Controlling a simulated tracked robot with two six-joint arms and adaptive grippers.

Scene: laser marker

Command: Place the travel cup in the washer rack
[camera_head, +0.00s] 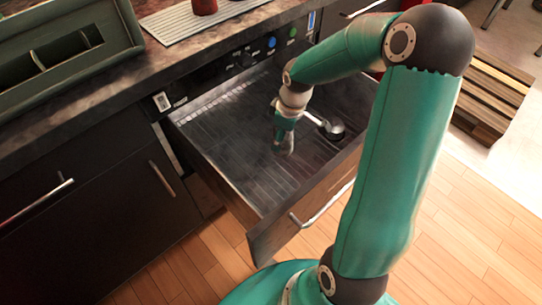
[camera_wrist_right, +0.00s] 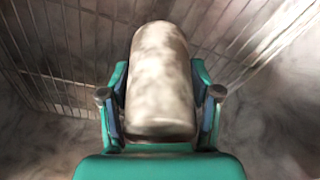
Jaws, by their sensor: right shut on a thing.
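The travel cup (camera_wrist_right: 160,80) is a pale grey-beige cylinder with a rounded end, seen in the right wrist view. My right gripper (camera_wrist_right: 161,95) is shut on it, with one finger on each side. In the head view my right gripper (camera_head: 284,138) points down inside the pulled-out washer rack (camera_head: 225,140), over its middle. The cup is small and blurred there, and I cannot tell whether it touches the rack floor. The wire grid of the rack also shows behind the cup in the right wrist view (camera_wrist_right: 55,75). My left gripper is not in view.
A round dark fitting with a pale arm (camera_head: 333,130) lies in the rack right of the gripper. The rack's front panel (camera_head: 305,205) has a bar handle. A green divided tray (camera_head: 65,50) and a ribbed mat (camera_head: 190,22) with red cups sit on the counter.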

